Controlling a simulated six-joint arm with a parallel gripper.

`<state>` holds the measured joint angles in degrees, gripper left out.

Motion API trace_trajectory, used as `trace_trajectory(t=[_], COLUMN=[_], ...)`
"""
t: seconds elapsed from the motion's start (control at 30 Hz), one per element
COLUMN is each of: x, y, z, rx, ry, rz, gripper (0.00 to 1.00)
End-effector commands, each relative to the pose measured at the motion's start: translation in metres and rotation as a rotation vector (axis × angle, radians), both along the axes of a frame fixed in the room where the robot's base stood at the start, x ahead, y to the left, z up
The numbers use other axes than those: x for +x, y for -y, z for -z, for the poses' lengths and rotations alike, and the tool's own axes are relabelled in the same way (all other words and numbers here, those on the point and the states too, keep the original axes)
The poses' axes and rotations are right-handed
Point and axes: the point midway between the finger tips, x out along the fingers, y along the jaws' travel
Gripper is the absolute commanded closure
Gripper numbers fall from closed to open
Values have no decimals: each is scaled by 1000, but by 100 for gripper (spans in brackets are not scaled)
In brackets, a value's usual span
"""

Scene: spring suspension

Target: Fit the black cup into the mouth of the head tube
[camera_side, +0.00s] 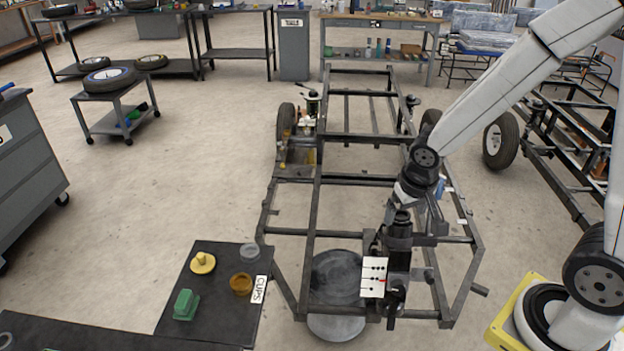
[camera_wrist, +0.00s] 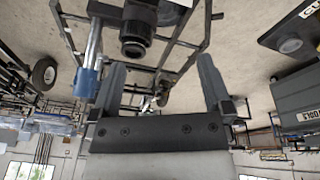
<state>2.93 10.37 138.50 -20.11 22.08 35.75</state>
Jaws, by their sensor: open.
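A dark upright tube, which looks like the head tube (camera_side: 398,268), stands at the near end of the black frame in the side view. A black ringed piece (camera_wrist: 135,40), which looks like the black cup, shows at the tube's end in the wrist view. I cannot tell whether it is seated or only resting there. In the side view a black round part shows at the tube's top, close under my wrist. My gripper (camera_wrist: 161,78) has its two fingers wide apart with nothing between their tips. The black piece lies beyond the fingers, nearer the left one.
The cups mat (camera_side: 215,325) at the left holds yellow, amber, grey and green pieces. A blue-and-silver shock-like cylinder (camera_wrist: 88,70) is near the left finger. Frame bars surround the tube.

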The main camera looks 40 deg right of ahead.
Motion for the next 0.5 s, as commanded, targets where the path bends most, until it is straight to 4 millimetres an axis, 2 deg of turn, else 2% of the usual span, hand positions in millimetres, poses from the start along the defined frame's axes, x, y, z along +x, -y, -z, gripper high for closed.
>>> trace_trajectory(t=[0.5], x=[43], y=[54], z=[29], rx=[-104], ry=[65], rz=[426], gripper=[0])
